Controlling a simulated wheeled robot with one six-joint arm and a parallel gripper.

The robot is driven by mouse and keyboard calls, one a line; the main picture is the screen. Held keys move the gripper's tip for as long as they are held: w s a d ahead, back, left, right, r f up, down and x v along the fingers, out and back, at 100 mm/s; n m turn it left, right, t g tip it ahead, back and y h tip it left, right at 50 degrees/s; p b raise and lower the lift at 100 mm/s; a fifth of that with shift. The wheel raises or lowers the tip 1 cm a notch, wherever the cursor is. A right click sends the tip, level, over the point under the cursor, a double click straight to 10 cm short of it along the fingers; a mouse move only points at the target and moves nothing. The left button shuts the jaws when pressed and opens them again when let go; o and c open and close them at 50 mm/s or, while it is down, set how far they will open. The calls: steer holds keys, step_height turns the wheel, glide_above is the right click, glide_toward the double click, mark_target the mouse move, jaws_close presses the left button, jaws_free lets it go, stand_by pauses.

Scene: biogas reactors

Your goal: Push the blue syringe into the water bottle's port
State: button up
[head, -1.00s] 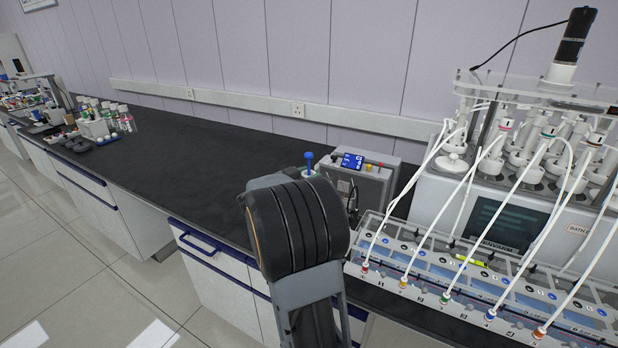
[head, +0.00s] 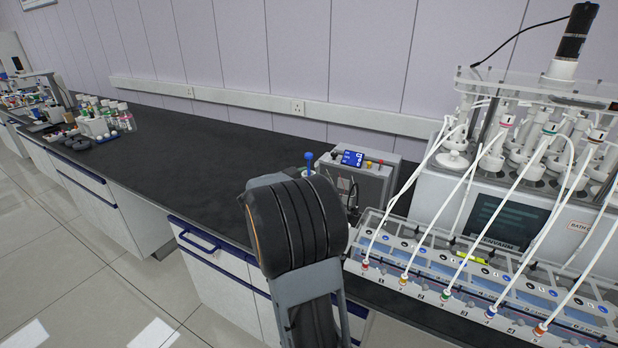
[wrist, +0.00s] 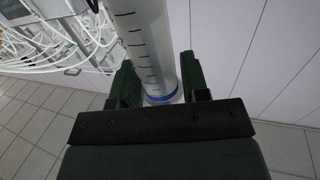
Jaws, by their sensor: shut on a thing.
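In the wrist view, a clear-white syringe barrel (wrist: 141,40) with black graduation marks runs from the top edge down between my fingers. A blue band (wrist: 160,97) shows at its near end. My gripper (wrist: 160,78) is shut on the syringe, with one dark green finger on each side. In the head view, a blue knob on a thin stem (head: 309,157) sticks up just behind my arm; it looks like the syringe's top. My arm hides the gripper and the barrel there. I cannot make out the water bottle or its port in either view.
A grey control box (head: 361,178) with a blue screen stands close right of the blue knob. The reactor bath (head: 490,215) and a rack with white tubes (head: 480,283) fill the right. Bottles (head: 105,118) stand far left. The black bench (head: 215,165) between is clear.

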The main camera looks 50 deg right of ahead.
steer(key=o, duration=1)
steer(key=a, duration=0.4)
steer(key=a+b, duration=0.1)
steer(key=a, duration=0.8)
steer(key=shift+w+a, duration=0.35)
